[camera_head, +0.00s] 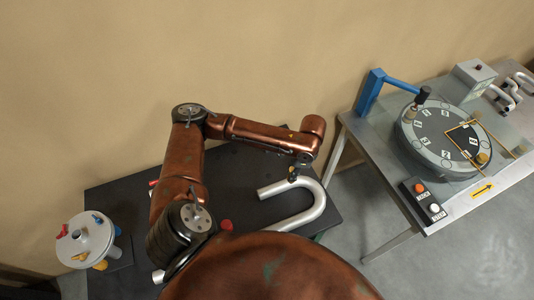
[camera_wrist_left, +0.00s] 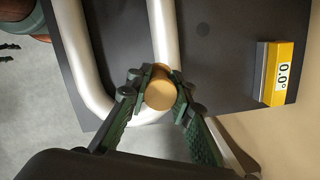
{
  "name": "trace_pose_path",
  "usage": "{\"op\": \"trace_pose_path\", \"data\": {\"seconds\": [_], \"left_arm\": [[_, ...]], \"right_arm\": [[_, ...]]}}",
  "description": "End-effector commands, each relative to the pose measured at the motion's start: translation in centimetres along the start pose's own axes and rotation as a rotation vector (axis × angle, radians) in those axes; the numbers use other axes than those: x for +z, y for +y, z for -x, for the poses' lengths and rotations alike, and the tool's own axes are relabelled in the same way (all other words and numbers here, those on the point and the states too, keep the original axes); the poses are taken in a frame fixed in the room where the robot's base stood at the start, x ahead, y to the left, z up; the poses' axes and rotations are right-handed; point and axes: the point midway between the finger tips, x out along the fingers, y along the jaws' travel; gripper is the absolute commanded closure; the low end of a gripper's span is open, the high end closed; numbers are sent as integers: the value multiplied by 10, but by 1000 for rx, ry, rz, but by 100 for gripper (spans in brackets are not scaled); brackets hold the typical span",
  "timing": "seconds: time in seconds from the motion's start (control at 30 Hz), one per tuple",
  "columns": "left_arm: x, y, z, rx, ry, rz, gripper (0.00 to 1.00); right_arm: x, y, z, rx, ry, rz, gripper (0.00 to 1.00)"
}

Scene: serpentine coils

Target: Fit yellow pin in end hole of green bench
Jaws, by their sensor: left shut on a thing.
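My left gripper (camera_head: 293,177) is low over the dark-topped bench (camera_head: 245,165), close to the bend of a silver U-shaped tube (camera_head: 312,208). In the left wrist view its green fingers (camera_wrist_left: 155,88) are shut on a round, tan-yellow piece (camera_wrist_left: 160,94). I see this piece end-on; it looks like the yellow pin, but its shaft is hidden. It overlaps the silver tube in that view, and I cannot tell whether they touch. The bench's end hole cannot be made out. My right gripper is not in view.
A red knob (camera_head: 226,225) is on the bench. A yellow gauge (camera_wrist_left: 284,73) reading 0.0° is on the bench top. A white round stand (camera_head: 84,240) with coloured parts is at left. The grey table (camera_head: 385,150) at right carries a numbered dial (camera_head: 445,138) and a blue lever (camera_head: 371,91).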

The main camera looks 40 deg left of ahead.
Motion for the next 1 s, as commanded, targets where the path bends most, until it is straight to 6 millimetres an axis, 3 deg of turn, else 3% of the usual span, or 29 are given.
{"op": "trace_pose_path", "data": {"seconds": [0.03,0.2,0.5,0.73,1.0], "left_arm": [[9,-8,5,-14,-5,-92,100],[33,-32,-5,-67,-5,-450,100],[73,-63,-18,-149,-3,-990,100],[84,-71,-24,-176,-2,-1157,100],[82,-71,-37,-178,-1,-1170,100]], "right_arm": [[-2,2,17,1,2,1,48],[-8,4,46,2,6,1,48],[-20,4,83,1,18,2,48],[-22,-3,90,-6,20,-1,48],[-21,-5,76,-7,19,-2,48]]}}
